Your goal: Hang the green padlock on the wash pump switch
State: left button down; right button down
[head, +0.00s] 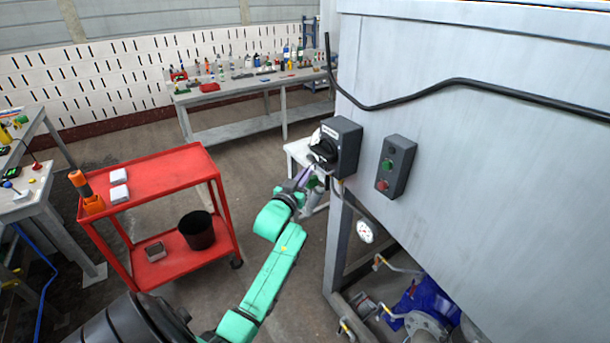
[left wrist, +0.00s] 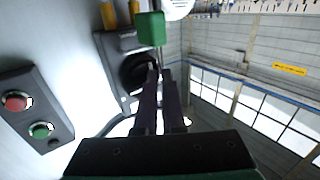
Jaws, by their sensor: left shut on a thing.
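The wash pump switch (head: 345,146) is a dark box with a black rotary knob on the corner of the grey machine. In the left wrist view, which is upside down, its knob (left wrist: 138,72) lies at my fingertips. My left gripper (head: 306,174) is at the knob; its purple fingers (left wrist: 159,72) are closed in the left wrist view. The green padlock (left wrist: 151,29) is just beyond the fingertips, its body hanging below them. My fingers appear to hold its shackle, which is mostly hidden. I cannot tell whether the shackle passes through the switch. My right gripper is out of view.
A button box (head: 396,166) with green and red buttons is right of the switch. A black cable (head: 450,85) crosses the machine face. A round whitish piece (head: 365,231) hangs below the switch. A red cart (head: 160,172) stands left; open floor lies between.

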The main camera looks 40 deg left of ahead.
aim_at(316, 178)
pick_arm(q)
jog(key=w+b, duration=0.1)
jog(key=w, duration=0.1)
jog(key=w+d+b, duration=0.1)
jog(key=w, duration=0.1)
jog(key=shift+d, duration=0.1)
dwell(0.8)
jog(key=shift+r, duration=0.1)
dwell(0.3)
jog(key=shift+f, duration=0.2)
dwell(0.3)
jog(key=shift+f+b, duration=1)
jog(key=shift+f, duration=0.4)
